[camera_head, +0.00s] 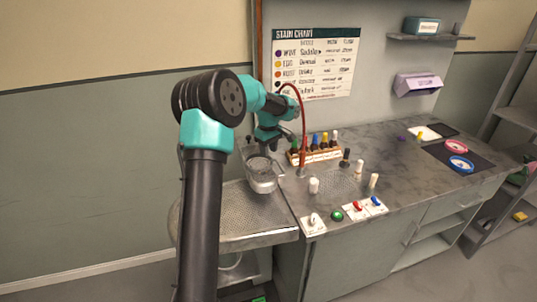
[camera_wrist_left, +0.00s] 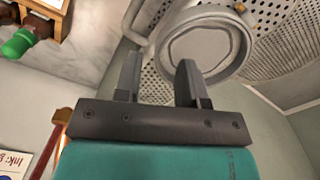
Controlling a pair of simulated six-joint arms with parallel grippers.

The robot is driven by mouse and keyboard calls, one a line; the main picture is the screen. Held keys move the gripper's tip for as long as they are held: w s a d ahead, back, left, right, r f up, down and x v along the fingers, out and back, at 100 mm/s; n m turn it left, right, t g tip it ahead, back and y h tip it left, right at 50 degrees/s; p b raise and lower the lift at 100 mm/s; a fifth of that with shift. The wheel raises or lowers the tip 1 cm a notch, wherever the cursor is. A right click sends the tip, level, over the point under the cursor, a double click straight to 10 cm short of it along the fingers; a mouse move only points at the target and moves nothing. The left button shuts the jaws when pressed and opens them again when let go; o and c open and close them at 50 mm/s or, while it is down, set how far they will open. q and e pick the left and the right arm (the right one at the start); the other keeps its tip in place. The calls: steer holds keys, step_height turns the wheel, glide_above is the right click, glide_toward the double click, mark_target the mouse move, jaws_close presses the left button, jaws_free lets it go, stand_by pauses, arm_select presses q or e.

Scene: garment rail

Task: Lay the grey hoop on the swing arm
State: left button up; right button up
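A grey hoop (camera_wrist_left: 178,68) shows as a round pale rim in the left wrist view, with a flat grey disc (camera_wrist_left: 200,45) inside it. The disc seems to be the head of the swing arm (camera_head: 262,184), over the perforated metal board in the head view. The hoop seems to lie around or on this head; the exact fit is unclear. My left gripper (camera_wrist_left: 158,78) is open, fingers apart with nothing between them. Its right fingertip overlaps the near rim; contact cannot be told. In the head view my left gripper (camera_head: 262,150) is just above the head. My right gripper is out of view.
A bottle rack (camera_head: 316,155) stands behind, right of the swing arm, near a thin red curved hose (camera_head: 301,105). Small bottles and buttons stand on the counter. A pink hoop (camera_head: 455,146) and a blue hoop (camera_head: 459,163) lie on a dark mat at right.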

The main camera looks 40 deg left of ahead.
arm_select(q)
step_height(320, 180, up, 10)
steer(key=shift+f, duration=0.2)
steer(key=shift+c, duration=0.4)
stand_by(2.1)
